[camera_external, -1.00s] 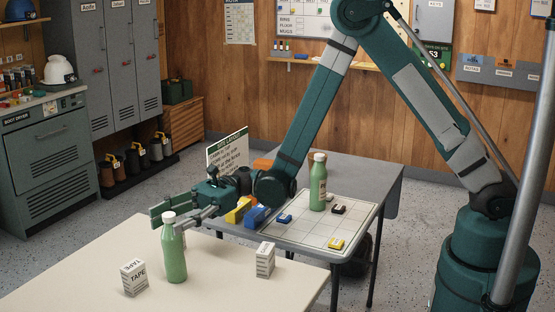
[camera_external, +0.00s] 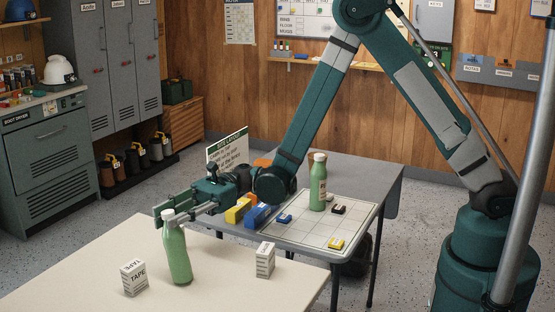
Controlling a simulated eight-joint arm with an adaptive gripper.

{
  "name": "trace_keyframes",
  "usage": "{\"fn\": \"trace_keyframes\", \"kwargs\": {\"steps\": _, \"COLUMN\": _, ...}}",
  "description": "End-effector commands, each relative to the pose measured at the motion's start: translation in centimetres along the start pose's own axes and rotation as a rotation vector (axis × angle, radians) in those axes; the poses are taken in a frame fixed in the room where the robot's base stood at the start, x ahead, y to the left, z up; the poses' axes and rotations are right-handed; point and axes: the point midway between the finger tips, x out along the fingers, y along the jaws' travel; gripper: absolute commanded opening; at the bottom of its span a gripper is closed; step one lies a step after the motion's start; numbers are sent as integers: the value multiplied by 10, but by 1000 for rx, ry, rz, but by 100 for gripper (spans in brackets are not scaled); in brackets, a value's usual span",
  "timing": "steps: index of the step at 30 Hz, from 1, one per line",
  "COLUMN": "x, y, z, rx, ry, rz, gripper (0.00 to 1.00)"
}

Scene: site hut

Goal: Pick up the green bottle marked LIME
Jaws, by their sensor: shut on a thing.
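A green bottle with a white cap (camera_external: 177,256) is at the cream table, leaning slightly with its top to the left. My gripper (camera_external: 171,218) reaches in from the right and is shut on this bottle at its neck, just below the cap. I cannot tell whether its base touches the table. I cannot read LIME on either bottle.
On the cream table (camera_external: 95,268), a TAPE box (camera_external: 133,278) stands left of the held bottle and another small white box (camera_external: 265,260) stands to its right. The gridded board (camera_external: 300,237) holds small coloured blocks. Yellow and blue blocks (camera_external: 257,215) and a sign (camera_external: 228,152) are near my wrist.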

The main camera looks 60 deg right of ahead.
Motion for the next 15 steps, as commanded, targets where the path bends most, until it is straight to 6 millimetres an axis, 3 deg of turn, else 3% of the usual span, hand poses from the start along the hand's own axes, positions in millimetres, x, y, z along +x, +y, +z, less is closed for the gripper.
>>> {"fn": "trace_keyframes", "kwargs": {"steps": 15, "x": 0, "y": 1, "z": 68, "rx": 0, "ry": 0, "rz": 0, "gripper": 5}}
